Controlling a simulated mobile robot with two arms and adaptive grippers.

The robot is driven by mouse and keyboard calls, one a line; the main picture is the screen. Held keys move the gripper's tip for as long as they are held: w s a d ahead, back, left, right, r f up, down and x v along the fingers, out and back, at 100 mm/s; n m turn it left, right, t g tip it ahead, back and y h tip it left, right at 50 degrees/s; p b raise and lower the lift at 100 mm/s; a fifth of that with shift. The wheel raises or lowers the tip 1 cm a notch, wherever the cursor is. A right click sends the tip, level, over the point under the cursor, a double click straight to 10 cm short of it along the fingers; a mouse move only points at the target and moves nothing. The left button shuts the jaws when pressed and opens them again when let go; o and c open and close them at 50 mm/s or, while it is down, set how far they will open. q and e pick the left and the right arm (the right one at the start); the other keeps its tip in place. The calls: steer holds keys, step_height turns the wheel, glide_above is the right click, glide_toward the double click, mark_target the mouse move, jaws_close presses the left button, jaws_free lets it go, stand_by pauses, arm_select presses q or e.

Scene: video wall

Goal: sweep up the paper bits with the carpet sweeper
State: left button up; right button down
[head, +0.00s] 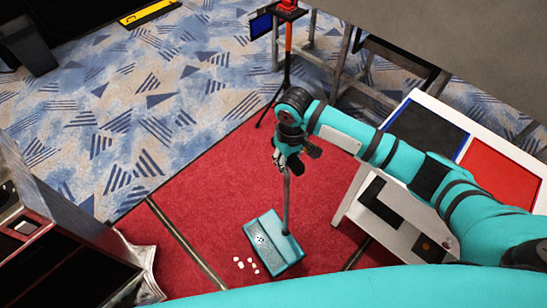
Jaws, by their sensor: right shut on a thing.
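The carpet sweeper (266,243) has a teal, box-shaped head that rests on the red carpet at the lower middle. Its thin grey handle (286,200) rises from the head to my right gripper (287,163). My right gripper is shut on the handle near its top. Several white paper bits (246,265) lie on the red carpet just to the left of and below the sweeper head, close to its edge. Whether the head covers any other bits is hidden. My left gripper is not in view.
A white table (349,199) with dark and red panels stands at right. A black stand (287,62) is behind my arm. A dark cabinet (62,225) stands at lower left. The red carpet (190,205) is open left of the sweeper, with a dark strip across it.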

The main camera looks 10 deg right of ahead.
arm_select(q)
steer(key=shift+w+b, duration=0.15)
steer(key=shift+b, duration=0.25)
arm_select(e)
steer(key=d+f+n, duration=0.2)
steer(key=d+f, duration=0.6)
steer(key=f, duration=0.3)
steer(key=shift+s+d+n, duration=0.4)
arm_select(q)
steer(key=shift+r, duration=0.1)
